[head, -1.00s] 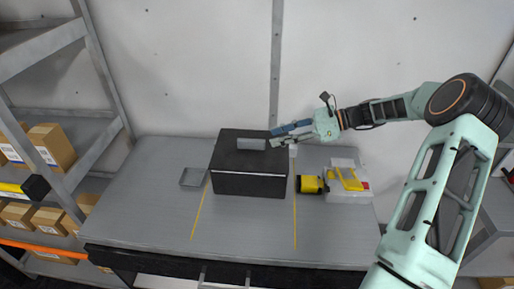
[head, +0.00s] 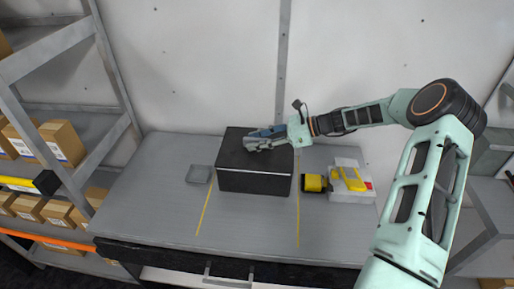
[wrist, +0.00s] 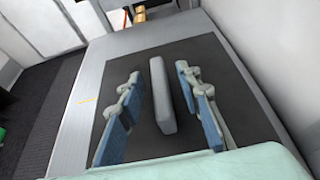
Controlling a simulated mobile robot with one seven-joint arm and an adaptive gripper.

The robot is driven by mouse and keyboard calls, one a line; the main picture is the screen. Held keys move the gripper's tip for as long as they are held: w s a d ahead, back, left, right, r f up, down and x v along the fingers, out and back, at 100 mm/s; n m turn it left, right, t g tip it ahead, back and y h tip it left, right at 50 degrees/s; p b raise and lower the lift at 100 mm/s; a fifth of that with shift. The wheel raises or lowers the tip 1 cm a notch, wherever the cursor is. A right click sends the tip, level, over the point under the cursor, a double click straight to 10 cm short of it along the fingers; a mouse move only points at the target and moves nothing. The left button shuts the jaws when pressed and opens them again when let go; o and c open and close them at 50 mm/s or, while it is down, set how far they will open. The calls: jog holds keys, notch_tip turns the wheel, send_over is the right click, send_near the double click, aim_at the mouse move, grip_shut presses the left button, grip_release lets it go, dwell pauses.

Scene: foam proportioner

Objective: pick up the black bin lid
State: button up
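The black bin (head: 255,182) stands on the grey workbench, with its flat black lid (head: 234,142) on top. The lid also fills the middle of the wrist view (wrist: 215,75). A grey bar-shaped handle (wrist: 161,95) sits on the lid's top. My gripper (head: 256,141) is over the lid, reaching in from the right. In the wrist view its blue fingers (wrist: 160,112) are open, one on each side of the handle, with a gap on both sides. In the head view the gripper hides most of the handle.
On the grey workbench (head: 150,200), a small grey tray (head: 200,174) lies left of the bin. A yellow and black object (head: 313,183) and a white box with a yellow item (head: 350,182) stand right of it. Shelves with cartons (head: 62,143) are at left. The bench front is clear.

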grip_shut()
jog(key=shift+r, duration=0.15)
